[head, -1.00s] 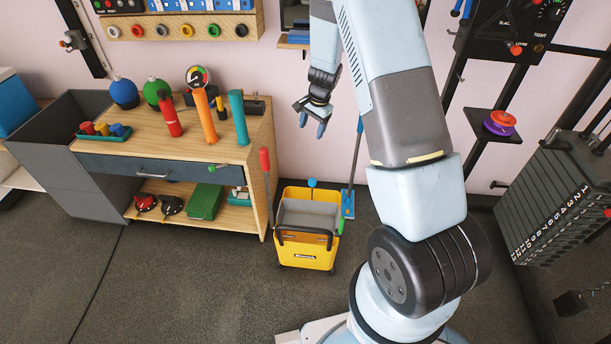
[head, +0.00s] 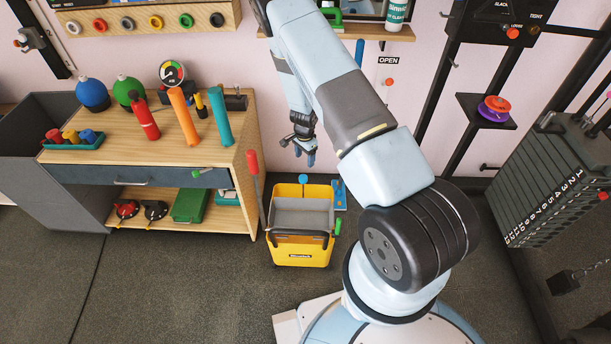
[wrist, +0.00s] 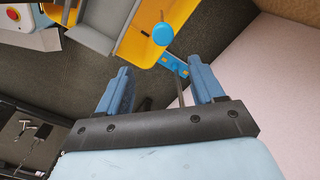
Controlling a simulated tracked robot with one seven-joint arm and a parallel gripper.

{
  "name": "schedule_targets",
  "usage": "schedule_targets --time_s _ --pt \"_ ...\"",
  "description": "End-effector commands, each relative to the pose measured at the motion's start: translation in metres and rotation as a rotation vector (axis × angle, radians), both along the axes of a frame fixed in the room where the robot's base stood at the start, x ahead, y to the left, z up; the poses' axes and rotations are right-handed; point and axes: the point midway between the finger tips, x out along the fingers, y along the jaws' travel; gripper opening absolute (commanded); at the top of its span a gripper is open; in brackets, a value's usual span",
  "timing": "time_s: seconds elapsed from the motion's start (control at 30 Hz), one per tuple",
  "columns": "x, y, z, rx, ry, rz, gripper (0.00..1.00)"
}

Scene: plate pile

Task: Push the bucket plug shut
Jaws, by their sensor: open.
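The yellow bucket (head: 301,252) stands on the floor right of the wooden bench, with a grey insert and a black handle. A blue round knob (head: 303,179) shows at its back edge, and a green piece (head: 337,226) at its right side. Which of them is the plug, I cannot tell for sure. My gripper (head: 298,160) is open and empty, above and behind the bucket, apart from it. In the wrist view, the blue knob (wrist: 163,34) lies beyond the gap between my open fingers (wrist: 162,84), with part of the yellow bucket (wrist: 178,14) around it.
A blue flat mop head (head: 339,197) sits close behind the bucket's right side. A red-handled lever (head: 253,163) rises at its left, near the wooden bench (head: 240,160). A weight stack (head: 550,180) stands far right. Floor in front of the bucket is clear.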

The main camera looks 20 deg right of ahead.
Motion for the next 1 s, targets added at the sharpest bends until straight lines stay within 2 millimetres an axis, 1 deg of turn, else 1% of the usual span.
schedule_targets --time_s 0.2,0.6,0.8,1.0 --pt "-0.001 0.007 -0.036 0.000 0.002 0.011 0.67" --pt "-0.001 0.008 -0.098 0.000 0.001 0.013 0.67" --pt "0.000 0.007 -0.116 -0.001 0.000 0.013 0.67" --pt "0.000 0.008 -0.122 0.000 -0.001 0.013 0.67"
